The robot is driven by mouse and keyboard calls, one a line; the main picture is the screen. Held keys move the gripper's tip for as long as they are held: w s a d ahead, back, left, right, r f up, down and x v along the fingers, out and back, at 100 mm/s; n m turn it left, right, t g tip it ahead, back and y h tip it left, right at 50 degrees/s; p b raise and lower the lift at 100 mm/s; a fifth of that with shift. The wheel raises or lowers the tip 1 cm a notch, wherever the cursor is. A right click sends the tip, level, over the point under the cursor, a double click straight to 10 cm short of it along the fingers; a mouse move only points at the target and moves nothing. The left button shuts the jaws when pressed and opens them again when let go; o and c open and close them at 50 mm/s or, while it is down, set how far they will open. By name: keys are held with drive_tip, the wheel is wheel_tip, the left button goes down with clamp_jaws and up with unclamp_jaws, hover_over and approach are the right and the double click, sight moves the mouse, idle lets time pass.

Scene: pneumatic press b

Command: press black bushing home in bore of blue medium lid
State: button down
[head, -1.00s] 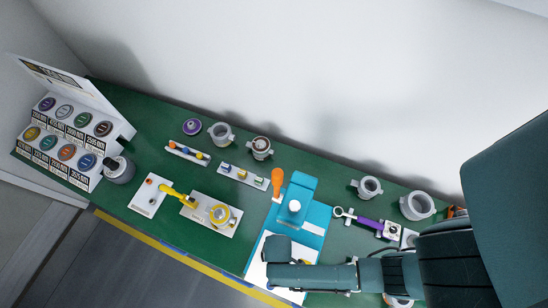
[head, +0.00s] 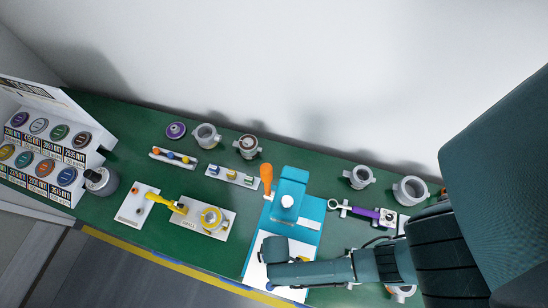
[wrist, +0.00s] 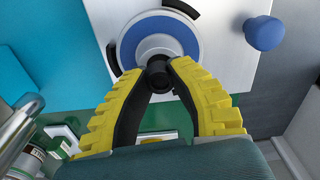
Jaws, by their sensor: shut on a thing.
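My gripper (wrist: 160,72) has yellow ribbed fingers with black pads, shut on the black bushing (wrist: 157,78) in the wrist view. The blue medium lid (wrist: 188,34) is a blue disc with a pale grey centre, lying on a white plate. The bushing overlaps the near part of the lid's grey centre in the picture. I cannot tell its height above the lid, and the bore is not clearly seen. In the head view my arm hides the fingers, the bushing and the lid. The teal press (head: 291,185) with an orange handle (head: 266,178) stands just behind my wrist.
A blue knob (wrist: 264,33) stands on the white plate (wrist: 235,75), right of the lid.

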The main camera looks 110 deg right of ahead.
drive_tip(key=shift+f+b, duration=0.35)
drive_tip(key=shift+f, duration=0.2)
drive_tip(key=c, duration=1)
unclamp_jaws()
drive_tip(key=shift+o, duration=0.2)
wheel_tip(320, 180, up, 12)
drive_tip(key=shift+s, duration=0.2)
